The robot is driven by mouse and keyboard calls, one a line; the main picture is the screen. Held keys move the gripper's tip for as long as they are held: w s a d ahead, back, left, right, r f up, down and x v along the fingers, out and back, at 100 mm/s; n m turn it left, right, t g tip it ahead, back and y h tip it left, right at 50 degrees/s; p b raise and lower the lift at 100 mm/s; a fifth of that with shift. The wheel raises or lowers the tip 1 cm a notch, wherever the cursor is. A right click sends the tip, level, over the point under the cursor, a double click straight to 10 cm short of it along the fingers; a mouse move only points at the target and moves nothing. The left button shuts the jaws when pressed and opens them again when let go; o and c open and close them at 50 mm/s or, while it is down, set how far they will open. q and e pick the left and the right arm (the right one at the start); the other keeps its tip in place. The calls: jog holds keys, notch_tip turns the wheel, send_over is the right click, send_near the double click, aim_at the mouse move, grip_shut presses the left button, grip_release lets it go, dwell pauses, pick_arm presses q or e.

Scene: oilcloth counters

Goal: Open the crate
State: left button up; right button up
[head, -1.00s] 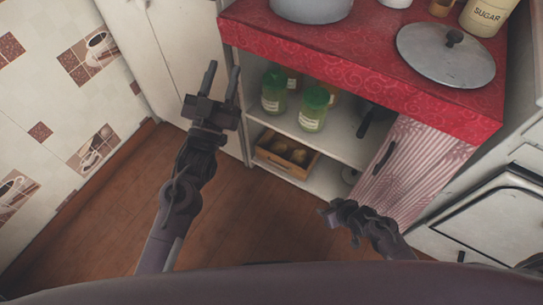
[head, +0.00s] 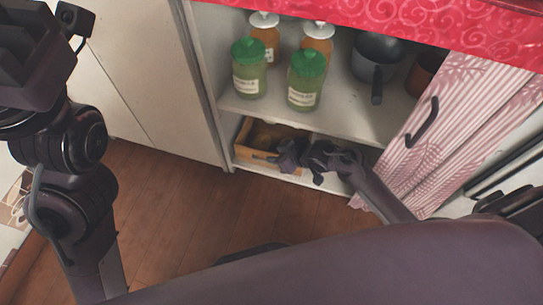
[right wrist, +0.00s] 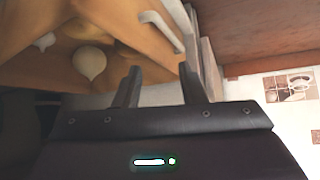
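The wooden crate (head: 250,154) sits on the cabinet's lower shelf, with pale round vegetables inside. It also fills the upper left of the right wrist view (right wrist: 105,25), where a pale handle (right wrist: 160,30) shows on it. My right gripper (head: 287,155) is at the crate's right end and hides part of it. In the right wrist view its two fingers (right wrist: 158,80) stand apart with nothing between them, just short of the crate and handle. My left gripper (head: 35,55) is at the upper left of the head view; its fingertips are out of frame.
Several jars with green (head: 306,82) and white lids stand on the shelf above, with a dark-handled pan (head: 377,60). A striped curtain (head: 440,130) with a dark handle hangs at the right. The wooden floor (head: 190,215) in front is clear.

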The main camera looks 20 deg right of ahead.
aim_at(270, 154)
jog(key=shift+b+x, duration=0.7)
jog(key=shift+x, duration=0.95)
jog(key=shift+s, duration=0.1)
grip_shut()
